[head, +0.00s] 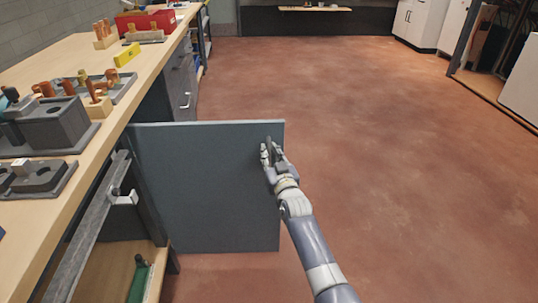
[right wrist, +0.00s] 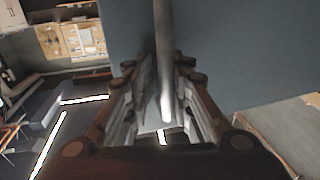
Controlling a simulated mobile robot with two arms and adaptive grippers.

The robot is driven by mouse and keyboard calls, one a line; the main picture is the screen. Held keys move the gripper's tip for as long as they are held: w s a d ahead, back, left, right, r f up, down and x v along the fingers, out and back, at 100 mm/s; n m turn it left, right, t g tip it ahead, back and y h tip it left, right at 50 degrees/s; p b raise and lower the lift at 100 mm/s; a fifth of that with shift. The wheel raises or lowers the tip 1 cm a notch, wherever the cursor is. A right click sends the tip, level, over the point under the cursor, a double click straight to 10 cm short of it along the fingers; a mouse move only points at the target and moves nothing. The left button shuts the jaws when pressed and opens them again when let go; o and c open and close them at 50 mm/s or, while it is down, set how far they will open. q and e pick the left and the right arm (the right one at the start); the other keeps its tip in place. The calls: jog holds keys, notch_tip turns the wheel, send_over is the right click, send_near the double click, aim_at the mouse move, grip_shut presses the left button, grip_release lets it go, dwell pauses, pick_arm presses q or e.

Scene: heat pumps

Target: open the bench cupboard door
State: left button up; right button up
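The bench cupboard door (head: 205,190) is a flat grey-blue panel. It stands swung out from the bench front, roughly square to it, and the cupboard interior is exposed. My right gripper (head: 268,152) is at the door's upper outer corner. In the right wrist view, a pale bar handle (right wrist: 164,70) runs between the two fingers of my right gripper (right wrist: 163,105). Gaps show on both sides of the bar, so the fingers look open around it and not clamped. My left gripper is not in view.
The wooden bench top (head: 60,58) at left carries tool holders, dark blocks, a yellow block (head: 126,54) and a red box (head: 150,21). A green item (head: 139,280) lies on the cupboard's lower shelf. The reddish floor (head: 370,140) right of the door is clear.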

jog(key=shift+s+a, duration=0.1)
jog(key=shift+a, duration=0.05)
jog(key=v, duration=1.2)
jog(key=shift+f, duration=0.1)
